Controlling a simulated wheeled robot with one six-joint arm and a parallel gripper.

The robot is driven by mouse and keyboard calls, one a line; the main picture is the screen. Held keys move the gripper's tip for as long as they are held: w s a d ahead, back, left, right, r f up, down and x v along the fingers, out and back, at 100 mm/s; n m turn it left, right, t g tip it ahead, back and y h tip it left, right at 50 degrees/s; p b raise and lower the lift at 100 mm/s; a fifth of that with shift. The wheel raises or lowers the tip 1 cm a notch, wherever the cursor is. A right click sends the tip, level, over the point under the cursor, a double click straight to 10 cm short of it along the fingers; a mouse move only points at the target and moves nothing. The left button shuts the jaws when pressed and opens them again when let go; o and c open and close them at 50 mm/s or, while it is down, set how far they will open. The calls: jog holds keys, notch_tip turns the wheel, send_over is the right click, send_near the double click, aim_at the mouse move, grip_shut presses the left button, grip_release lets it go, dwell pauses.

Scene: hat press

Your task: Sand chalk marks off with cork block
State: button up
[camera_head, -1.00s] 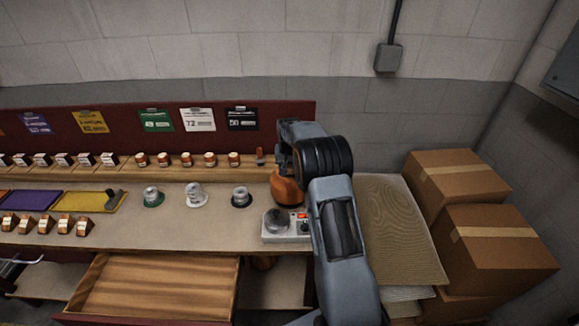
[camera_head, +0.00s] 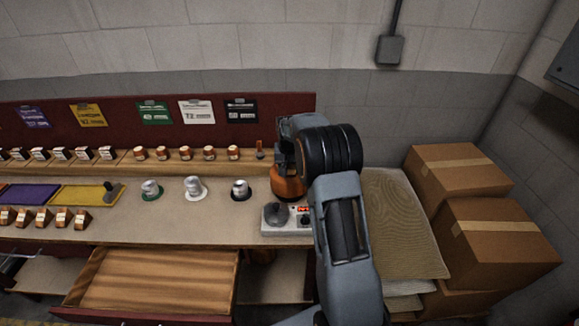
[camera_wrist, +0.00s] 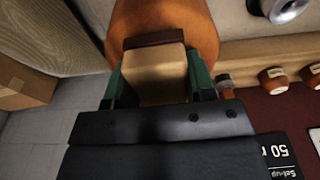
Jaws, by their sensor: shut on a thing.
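My gripper (camera_wrist: 155,66) is shut on a tan cork block (camera_wrist: 155,85), with a green finger on each side of it. The block has a dark reddish-brown strip along its far edge. An orange-brown rounded form (camera_wrist: 200,22) lies just beyond the block in the wrist view; whether they touch I cannot tell. In the head view the form (camera_head: 287,187) stands at the right end of the bench, below my wrist. My gripper's fingers and the block are hidden there. I can make out no chalk marks on the form.
A grey device (camera_head: 284,224) with a dark round top and red display stands in front of the form. Three small capped pieces, including a black-based one (camera_head: 240,190), stand to its left. An open wooden drawer (camera_head: 150,280) juts out below. Cardboard boxes (camera_head: 490,245) stand right.

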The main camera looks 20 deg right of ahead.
jog(key=shift+r+p, duration=1.9)
jog(key=shift+r, duration=1.05)
jog(key=shift+r, duration=0.1)
jog(key=shift+r+p, duration=1)
jog(key=shift+r, duration=0.45)
